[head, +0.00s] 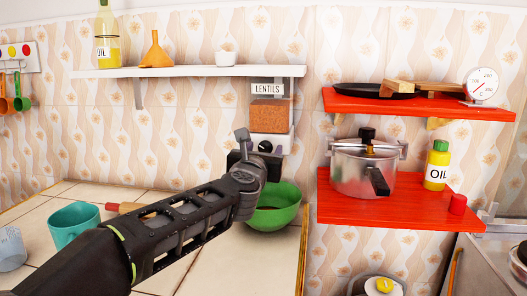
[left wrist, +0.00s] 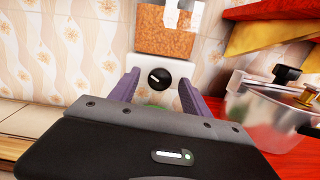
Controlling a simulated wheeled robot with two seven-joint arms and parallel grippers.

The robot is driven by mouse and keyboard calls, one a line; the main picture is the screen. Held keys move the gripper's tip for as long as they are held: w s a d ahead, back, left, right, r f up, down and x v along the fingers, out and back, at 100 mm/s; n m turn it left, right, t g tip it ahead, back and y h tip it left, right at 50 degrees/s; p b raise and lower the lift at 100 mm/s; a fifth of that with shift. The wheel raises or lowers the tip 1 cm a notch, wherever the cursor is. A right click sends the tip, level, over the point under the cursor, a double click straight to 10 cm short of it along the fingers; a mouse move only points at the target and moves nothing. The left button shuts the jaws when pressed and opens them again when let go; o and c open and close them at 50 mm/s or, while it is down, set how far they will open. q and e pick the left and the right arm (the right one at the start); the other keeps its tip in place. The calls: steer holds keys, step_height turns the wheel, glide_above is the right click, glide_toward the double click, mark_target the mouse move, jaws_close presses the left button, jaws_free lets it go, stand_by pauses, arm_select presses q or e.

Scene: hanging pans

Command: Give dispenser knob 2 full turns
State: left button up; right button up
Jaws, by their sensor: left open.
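The lentil dispenser (head: 270,113) hangs on the wall under the white shelf, with a "LENTILS" label and orange lentils behind a clear front. Its black round knob (head: 265,146) sits on the white lower part. In the left wrist view the knob (left wrist: 158,79) shows a pale line tilted from horizontal, and lies between my two purple fingers. My left gripper (head: 250,150) is open and in front of the dispenser, its fingers apart on either side of the knob with visible gaps. A green bowl (head: 285,217) stands below the dispenser. My right gripper is not in view.
A teal mug (head: 74,226) and rolling pin (head: 125,207) are on the tiled counter at left.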

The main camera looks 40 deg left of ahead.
arm_select(q)
jaws_close()
stand_by(0.4)
steer(key=shift+m, duration=0.3)
